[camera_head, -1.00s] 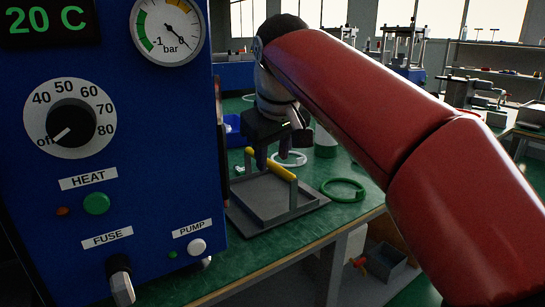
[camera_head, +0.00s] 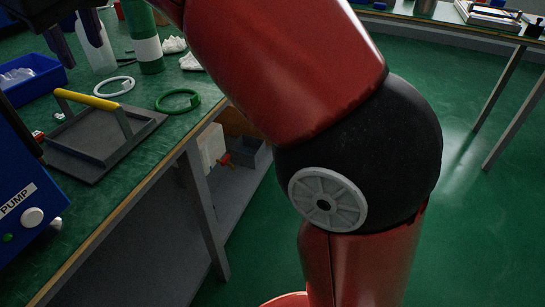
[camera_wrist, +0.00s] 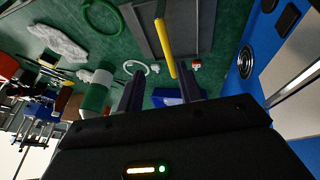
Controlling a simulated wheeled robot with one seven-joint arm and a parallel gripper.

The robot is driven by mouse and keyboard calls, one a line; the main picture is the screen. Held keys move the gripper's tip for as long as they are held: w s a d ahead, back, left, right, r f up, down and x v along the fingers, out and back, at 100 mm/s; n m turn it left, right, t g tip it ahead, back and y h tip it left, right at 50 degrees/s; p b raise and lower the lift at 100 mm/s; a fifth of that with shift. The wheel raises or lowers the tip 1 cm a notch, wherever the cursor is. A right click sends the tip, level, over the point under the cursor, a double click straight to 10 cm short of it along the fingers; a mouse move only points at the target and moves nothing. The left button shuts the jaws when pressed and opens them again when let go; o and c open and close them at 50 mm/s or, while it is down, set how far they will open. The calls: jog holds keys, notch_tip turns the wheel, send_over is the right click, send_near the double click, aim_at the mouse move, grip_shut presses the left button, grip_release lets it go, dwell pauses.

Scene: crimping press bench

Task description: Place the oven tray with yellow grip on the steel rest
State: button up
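The oven tray (camera_head: 92,138) is grey and square, with a yellow grip (camera_head: 88,99) carried on uprights. It lies on the green bench near its front edge, beside the blue press. A flat dark grey plate (camera_head: 62,163) shows around and under the tray; I cannot tell for sure whether it is the steel rest. My gripper (camera_head: 80,38) is above and behind the yellow grip, apart from it, with its fingers spread and nothing between them. The wrist view shows the spread fingers (camera_wrist: 158,92), with the yellow grip (camera_wrist: 165,46) and tray (camera_wrist: 200,22) beyond them.
The blue press front with its pump knob (camera_head: 33,217) stands close on the left. Behind the tray are a blue bin (camera_head: 35,83), a white ring (camera_head: 114,86), a green ring (camera_head: 178,100) and a green-and-white bottle (camera_head: 147,52). Boxes stand on a shelf under the bench.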

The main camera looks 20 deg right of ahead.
jog(key=s+d+f+m+h, duration=0.1)
jog(key=d+f+m, duration=0.15)
jog(key=d, duration=0.35)
jog(key=s+d+f+m, duration=0.1)
jog(key=s+d+f, duration=0.1)
jog(key=d+f, duration=0.25)
jog(key=s+d+f+m, duration=0.3)
jog(key=s+d+f, duration=0.3)
jog(key=d+f, duration=0.2)
jog(key=s+d+f+m+t, duration=0.1)
jog(key=s+d+f+m, duration=0.2)
jog(key=f, duration=0.9)
jog(key=s+d, duration=0.3)
jog(key=d, duration=0.2)
jog(key=shift+f+h, duration=0.3)
jog(key=shift+h, duration=0.1)
